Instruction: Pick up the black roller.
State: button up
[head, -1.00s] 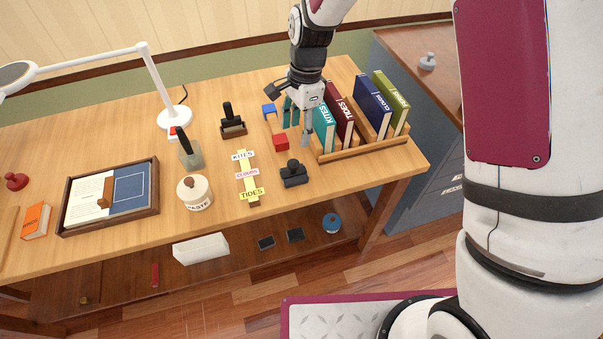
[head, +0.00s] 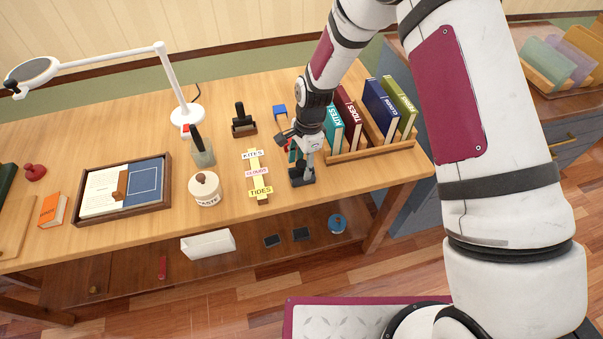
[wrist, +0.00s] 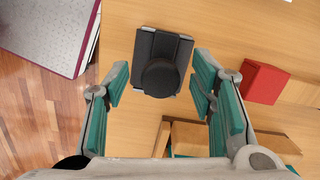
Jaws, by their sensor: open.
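A black block with a round knob (wrist: 165,62) lies on the wooden table. In the head view it also shows (head: 302,180), partly hidden under my gripper (head: 303,163). In the wrist view my gripper (wrist: 160,82) is open and empty, its teal finger pads on either side of the block's near end, apart from it. The gap in height is hard to judge. A second dark tool with an upright black handle (head: 240,112) stands farther back on the table. I cannot tell from its shape which of the two is the roller.
A red block (wrist: 263,83) lies right of my fingers in the wrist view. A wooden rack (head: 372,150) with several books stands to the right. Left are label strips (head: 258,172), a paste jar (head: 206,190) and a framed tray (head: 124,188). The table's front edge is close.

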jog(key=shift+f, duration=0.4)
grip_shut()
jog(key=shift+a+r, duration=0.1)
jog(key=shift+r, duration=0.75)
jog(key=shift+s+r+b, duration=0.25)
jog(key=shift+r+b, duration=0.1)
jog(key=shift+r, duration=0.65)
jog(key=s+d+r, duration=0.1)
jog(key=s+d, duration=0.3)
jog(key=s, duration=1.1)
jog(key=shift+d+r, duration=0.15)
jog(key=shift+d, duration=0.05)
